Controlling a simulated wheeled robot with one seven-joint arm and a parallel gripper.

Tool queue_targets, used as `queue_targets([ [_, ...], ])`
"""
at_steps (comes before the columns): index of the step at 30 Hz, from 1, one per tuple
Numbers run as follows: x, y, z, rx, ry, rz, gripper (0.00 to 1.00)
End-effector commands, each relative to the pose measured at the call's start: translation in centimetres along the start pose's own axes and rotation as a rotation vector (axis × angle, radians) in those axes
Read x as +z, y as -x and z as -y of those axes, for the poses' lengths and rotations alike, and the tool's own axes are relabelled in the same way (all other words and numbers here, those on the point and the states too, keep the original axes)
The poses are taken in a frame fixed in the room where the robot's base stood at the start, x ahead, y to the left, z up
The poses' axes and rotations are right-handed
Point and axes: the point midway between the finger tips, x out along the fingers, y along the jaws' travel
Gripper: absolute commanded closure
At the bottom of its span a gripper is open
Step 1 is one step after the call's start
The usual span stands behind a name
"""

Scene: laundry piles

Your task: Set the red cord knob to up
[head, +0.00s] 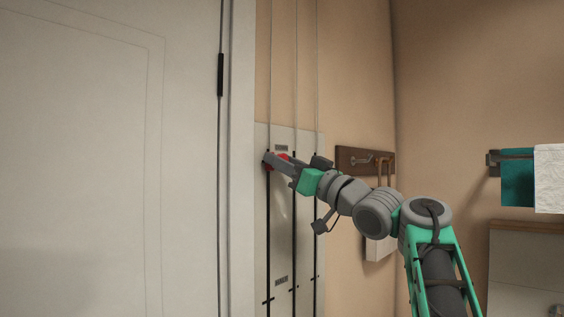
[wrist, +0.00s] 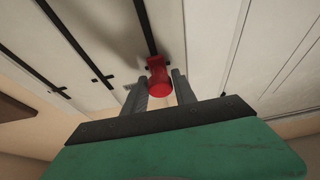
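The red cord knob (wrist: 158,78) sits on a dark vertical track (wrist: 144,22) on a pale wall panel. In the head view the red knob (head: 283,156) shows only in part, near the top end of the leftmost track (head: 268,225). My gripper (head: 273,161) reaches it from the right and hides part of it. In the wrist view the two fingers of my gripper (wrist: 160,88) stand close on either side of the knob and look shut on it. The exact contact is hard to see.
The pale panel (head: 283,232) has other dark tracks beside the knob's track. A white door (head: 110,160) stands to the left. A wooden hook board (head: 347,158) is right of the panel. Towels (head: 517,178) hang on a rail at the far right.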

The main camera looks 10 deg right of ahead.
Motion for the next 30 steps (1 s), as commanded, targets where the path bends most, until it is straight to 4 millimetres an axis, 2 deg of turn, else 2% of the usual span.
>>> queue_targets([
  [2, 0.00, 0.00, 0.00, 0.000, 0.000, 0.000, 0.75],
  [11, -0.01, 0.01, 0.00, 0.000, 0.000, 0.000, 0.99],
  [30, -0.02, 0.01, 0.01, 0.000, 0.000, 0.000, 1.00],
])
